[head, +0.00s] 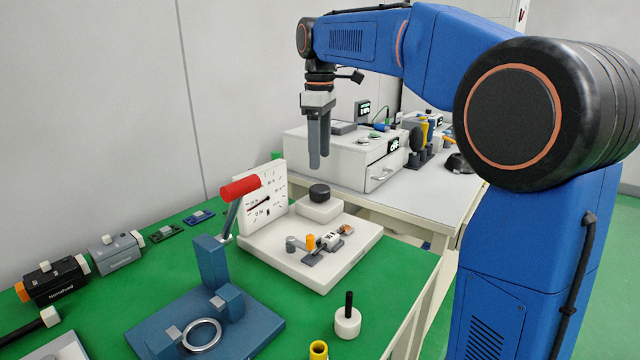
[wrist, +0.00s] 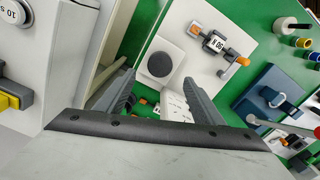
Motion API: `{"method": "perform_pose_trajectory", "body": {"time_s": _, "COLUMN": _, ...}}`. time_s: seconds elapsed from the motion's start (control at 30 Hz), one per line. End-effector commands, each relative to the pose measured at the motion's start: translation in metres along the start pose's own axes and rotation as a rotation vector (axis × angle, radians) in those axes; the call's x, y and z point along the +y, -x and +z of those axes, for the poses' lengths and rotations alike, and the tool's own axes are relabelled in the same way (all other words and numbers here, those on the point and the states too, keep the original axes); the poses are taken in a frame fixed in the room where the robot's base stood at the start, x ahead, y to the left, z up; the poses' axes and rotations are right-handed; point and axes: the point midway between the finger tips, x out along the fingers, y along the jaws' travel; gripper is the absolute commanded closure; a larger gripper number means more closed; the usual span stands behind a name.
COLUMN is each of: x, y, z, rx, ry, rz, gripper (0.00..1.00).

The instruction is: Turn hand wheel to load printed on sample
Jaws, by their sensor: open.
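The round black hand wheel (head: 320,191) sits on a white block on the white base plate (head: 345,262). It also shows in the wrist view (wrist: 161,64). An upright white dial plate (head: 273,205) with force marks in N and a dark pointer stands at the back left. The red handle partly hides it. In front of the wheel, the sample (head: 331,238) lies between fittings with an orange knob. Its printed label (wrist: 214,43) is too small to read surely. My gripper (head: 319,160) is open and empty, pointing down above the wheel, apart from it.
A blue lever press with a red handle (head: 240,187) stands close at the left front. A white pin block (head: 347,321) and a yellow ring (head: 318,349) are at the front. A white drawer cabinet (head: 340,157) stands on the table behind.

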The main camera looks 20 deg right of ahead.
Motion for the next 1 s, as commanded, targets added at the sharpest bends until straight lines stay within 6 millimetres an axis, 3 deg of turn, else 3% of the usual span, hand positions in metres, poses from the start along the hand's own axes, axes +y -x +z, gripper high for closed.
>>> {"method": "perform_pose_trajectory", "body": {"time_s": 0.3, "x": -0.001, "y": -0.056, "z": 0.000, "rx": -0.002, "ry": 0.000, "rz": -0.002, "gripper": 0.38}}
{"method": "perform_pose_trajectory", "body": {"time_s": 0.5, "x": 0.000, "y": -0.079, "z": 0.000, "rx": -0.001, "ry": 0.000, "rz": -0.001, "gripper": 0.38}}
{"method": "perform_pose_trajectory", "body": {"time_s": 0.97, "x": 0.000, "y": -0.089, "z": 0.000, "rx": 0.000, "ry": -0.001, "rz": 0.000, "gripper": 0.38}}
{"method": "perform_pose_trajectory", "body": {"time_s": 1.0, "x": 0.000, "y": -0.089, "z": 0.000, "rx": 0.000, "ry": 0.000, "rz": 0.000, "gripper": 0.48}}
